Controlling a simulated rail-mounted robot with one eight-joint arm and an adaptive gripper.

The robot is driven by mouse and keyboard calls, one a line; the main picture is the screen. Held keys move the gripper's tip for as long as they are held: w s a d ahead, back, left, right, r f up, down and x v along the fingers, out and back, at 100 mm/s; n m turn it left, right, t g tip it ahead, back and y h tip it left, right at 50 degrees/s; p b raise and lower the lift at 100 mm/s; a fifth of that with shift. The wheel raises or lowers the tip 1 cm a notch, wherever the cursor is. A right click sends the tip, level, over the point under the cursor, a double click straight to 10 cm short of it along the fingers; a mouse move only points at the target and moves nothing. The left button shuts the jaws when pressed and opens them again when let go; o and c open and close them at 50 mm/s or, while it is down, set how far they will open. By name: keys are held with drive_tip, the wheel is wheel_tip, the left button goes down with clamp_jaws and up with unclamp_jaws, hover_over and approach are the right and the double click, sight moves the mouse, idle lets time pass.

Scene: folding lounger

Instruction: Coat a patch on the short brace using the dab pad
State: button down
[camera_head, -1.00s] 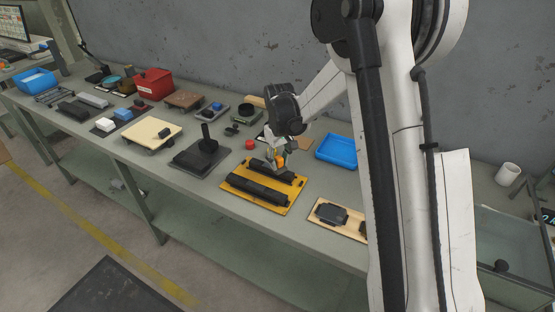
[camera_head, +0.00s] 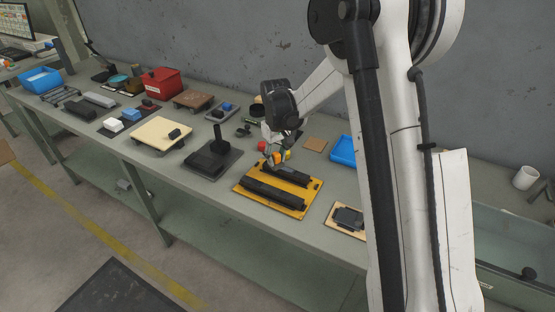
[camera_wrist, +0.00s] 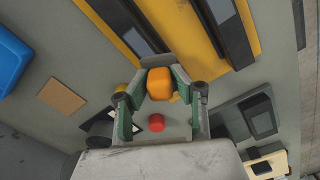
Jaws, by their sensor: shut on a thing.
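My gripper (camera_head: 276,158) is shut on an orange block-like pad, which I take for the dab pad (camera_wrist: 160,84). It hangs between the fingertips in the wrist view. In the head view, the gripper is at the far-left end of the yellow board (camera_head: 300,207). Two dark bars lie on the board. The rear, shorter one looks like the short brace (camera_head: 291,175) and shows in the wrist view (camera_wrist: 133,24). The front bar (camera_head: 272,194) is longer. The pad appears apart from both bars. I cannot make out any coating on the short brace.
A red round piece (camera_wrist: 156,123) lies on the bench near the gripper. A black stand (camera_head: 216,151) is left of the board, a blue tray (camera_head: 343,149) right, and a brown square (camera_head: 315,144) behind. A light board with a dark device (camera_head: 347,218) lies front right.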

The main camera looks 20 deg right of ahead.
sight(276, 153)
drive_tip(key=shift+w+a+r, duration=0.2)
drive_tip(key=shift+r, duration=0.05)
drive_tip(key=r, duration=0.2)
drive_tip(key=p, duration=0.1)
drive_tip(key=shift+s+d+r, duration=0.2)
drive_tip(key=shift+s+r, duration=0.05)
drive_tip(key=shift+r, duration=0.15)
drive_tip(key=shift+w+r+p, duration=0.15)
drive_tip(key=shift+r+p, duration=0.25)
drive_tip(key=shift+r, duration=0.2)
drive_tip(key=shift+r+p, duration=0.7)
drive_tip(key=shift+r, duration=1.15)
